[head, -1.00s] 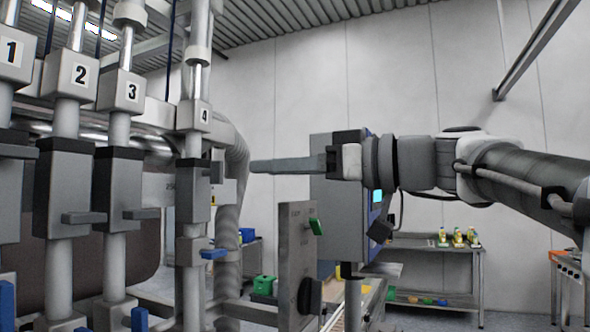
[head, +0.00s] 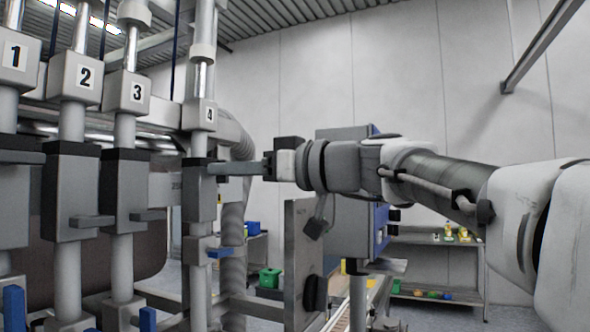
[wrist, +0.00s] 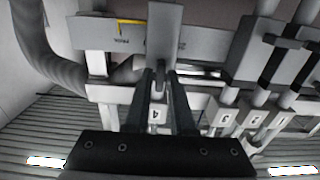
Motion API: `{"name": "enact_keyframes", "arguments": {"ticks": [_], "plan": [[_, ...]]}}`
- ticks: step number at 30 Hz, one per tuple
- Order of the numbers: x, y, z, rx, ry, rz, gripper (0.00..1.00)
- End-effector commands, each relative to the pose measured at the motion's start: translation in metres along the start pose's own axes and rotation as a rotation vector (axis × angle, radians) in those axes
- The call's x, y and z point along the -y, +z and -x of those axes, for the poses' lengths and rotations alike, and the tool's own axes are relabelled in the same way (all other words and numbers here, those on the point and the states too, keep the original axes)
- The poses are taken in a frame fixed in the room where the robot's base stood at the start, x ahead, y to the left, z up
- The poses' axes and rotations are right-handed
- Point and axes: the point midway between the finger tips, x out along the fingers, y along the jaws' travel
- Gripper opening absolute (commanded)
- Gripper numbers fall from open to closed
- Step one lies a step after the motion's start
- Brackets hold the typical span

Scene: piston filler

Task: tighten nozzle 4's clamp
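Nozzle 4, with its label (head: 209,116), is the rightmost nozzle in the head view. Its grey clamp block (head: 198,205) has a dark top. My gripper (head: 222,168) reaches in from the right, its fingers level with the upper part of that block. In the wrist view the clamp block (wrist: 163,30) is just beyond my fingertips (wrist: 160,74). The fingers are apart, with label 4 showing between them. A narrow dark piece, seemingly the clamp's lever (wrist: 159,80), lies between the tips. Contact cannot be told. The fingers hide this piece in the head view.
Nozzle 3's clamp (head: 122,195) and nozzle 2's clamp (head: 70,195) stand to the left with grey levers sticking out right. A blue handle (head: 220,252) is below clamp 4.

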Motion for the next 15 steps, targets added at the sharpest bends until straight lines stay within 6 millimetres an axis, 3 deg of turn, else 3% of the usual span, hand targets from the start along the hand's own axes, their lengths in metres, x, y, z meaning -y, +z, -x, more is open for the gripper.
{"name": "enact_keyframes", "arguments": {"ticks": [1,3,15], "plan": [[0.0000,-0.0001,0.0002,0.000,0.000,0.000,0.12],[0.0000,-0.0001,0.0003,0.000,0.000,0.000,0.00],[-0.0001,0.0001,0.0004,0.000,0.000,-0.007,0.00]]}}
